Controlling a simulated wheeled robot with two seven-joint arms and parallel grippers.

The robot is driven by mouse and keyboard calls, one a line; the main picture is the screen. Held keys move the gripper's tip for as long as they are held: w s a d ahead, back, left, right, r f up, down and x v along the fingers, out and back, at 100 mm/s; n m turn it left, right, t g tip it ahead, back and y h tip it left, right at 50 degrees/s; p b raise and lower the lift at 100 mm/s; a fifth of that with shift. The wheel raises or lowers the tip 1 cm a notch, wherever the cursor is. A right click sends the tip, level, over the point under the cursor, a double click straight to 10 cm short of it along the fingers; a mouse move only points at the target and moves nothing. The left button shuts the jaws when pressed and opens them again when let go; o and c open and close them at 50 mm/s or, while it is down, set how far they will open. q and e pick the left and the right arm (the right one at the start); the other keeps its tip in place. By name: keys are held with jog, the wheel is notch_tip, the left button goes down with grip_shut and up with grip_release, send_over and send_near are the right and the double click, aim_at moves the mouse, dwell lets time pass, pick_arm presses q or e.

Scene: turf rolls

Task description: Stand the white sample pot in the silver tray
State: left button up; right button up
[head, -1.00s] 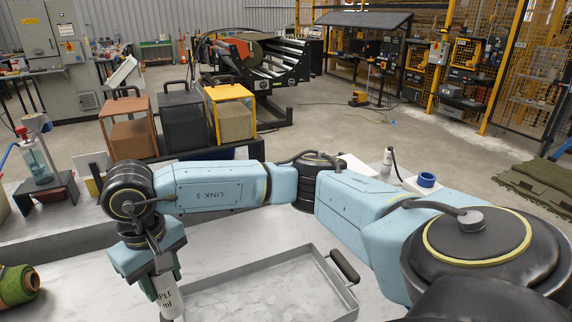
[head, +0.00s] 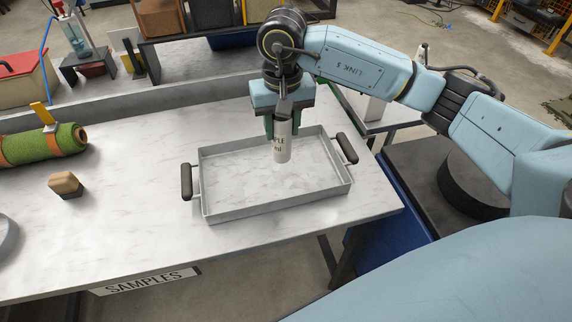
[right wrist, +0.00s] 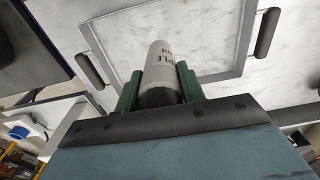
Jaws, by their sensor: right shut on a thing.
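The white sample pot (head: 282,148) is a pale cylinder with dark lettering, held upright by my right gripper (head: 283,128). In the right wrist view, the green fingers (right wrist: 158,85) are shut on the pot (right wrist: 163,62). The silver tray (head: 208,203) is a shallow rectangular tray with dark handles on its left and right ends, lying on the marbled table. The pot is over the back part of the tray; I cannot tell whether its base touches the tray floor. The tray looks empty inside. My left gripper is not in view.
A green turf roll (head: 40,146) with a yellow-handled tool lies at the left, near a small brown block (head: 65,184). A red-lidded box (head: 22,85) stands at the back left. A SAMPLES sign hangs at the front edge.

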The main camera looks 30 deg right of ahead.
jog(key=w+d+m+p, duration=0.2)
jog(key=d+m, duration=0.3)
jog(key=d, duration=0.1)
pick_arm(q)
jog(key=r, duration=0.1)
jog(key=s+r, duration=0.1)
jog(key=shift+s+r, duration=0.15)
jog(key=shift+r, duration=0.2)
pick_arm(e)
notch_tip(320, 180, down, 10)
jog(key=shift+w+d+r, duration=0.2)
jog(key=shift+r, duration=0.05)
jog(key=shift+f, duration=0.2)
jog(key=o, duration=1)
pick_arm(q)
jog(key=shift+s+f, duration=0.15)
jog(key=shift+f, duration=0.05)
pick_arm(e)
jog(key=shift+o, duration=0.2)
jog(key=shift+r, duration=0.1)
